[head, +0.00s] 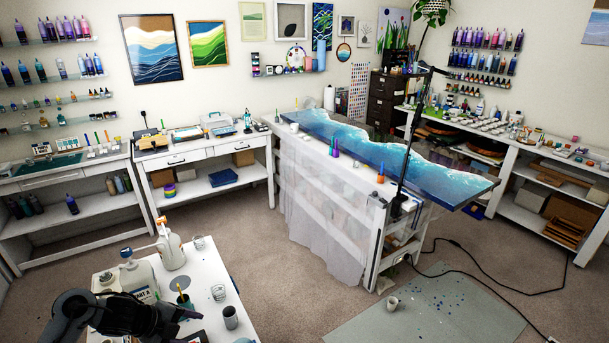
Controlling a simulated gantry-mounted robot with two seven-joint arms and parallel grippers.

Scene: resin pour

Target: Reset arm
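A dark arm comes in from the lower left, and its gripper end, my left gripper (190,314), is over the front edge of the white table (213,262). Its fingers are small and dark, and I cannot make out whether they are apart or together. The gripper is close to a cup with sticks in it (184,300) and to a dark grey cup (231,317); I cannot tell whether it touches either. My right arm and gripper are not in view.
A workbench with a blue wave panel (380,160) fills the middle. Carpet (255,240) between is clear.

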